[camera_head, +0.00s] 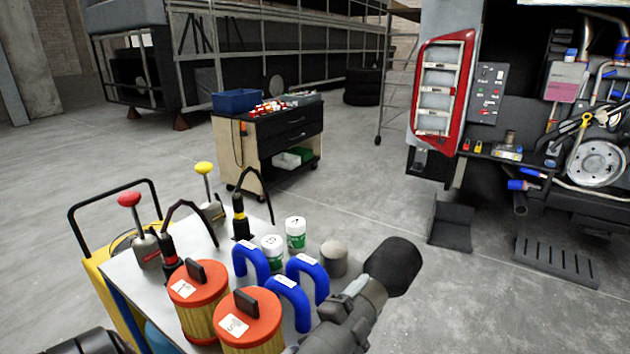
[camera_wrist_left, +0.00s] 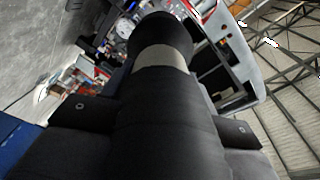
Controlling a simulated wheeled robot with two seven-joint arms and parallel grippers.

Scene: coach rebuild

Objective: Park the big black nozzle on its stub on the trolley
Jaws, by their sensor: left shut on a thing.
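The big black nozzle (camera_head: 396,264) is off the trolley, in front of its right corner, with its wide black mouth toward the upper right. My left gripper (camera_head: 352,303) is shut on it. In the left wrist view the nozzle (camera_wrist_left: 165,115) fills the middle between the jaws, with a pale band near its far end. A short grey round stub (camera_head: 334,258) stands upright on the trolley (camera_head: 218,258), just left of the nozzle and bare on top. The nozzle looks apart from the stub, though their depth gap is hard to judge. My right gripper is not seen.
Two orange-topped filters (camera_head: 198,289), blue bent hoses (camera_head: 286,296) and white-green cans (camera_head: 296,233) crowd the trolley beside the stub. Red and yellow-knobbed tools (camera_head: 130,200) stand at its left. A tool cart (camera_head: 270,140) and open coach bay stand beyond.

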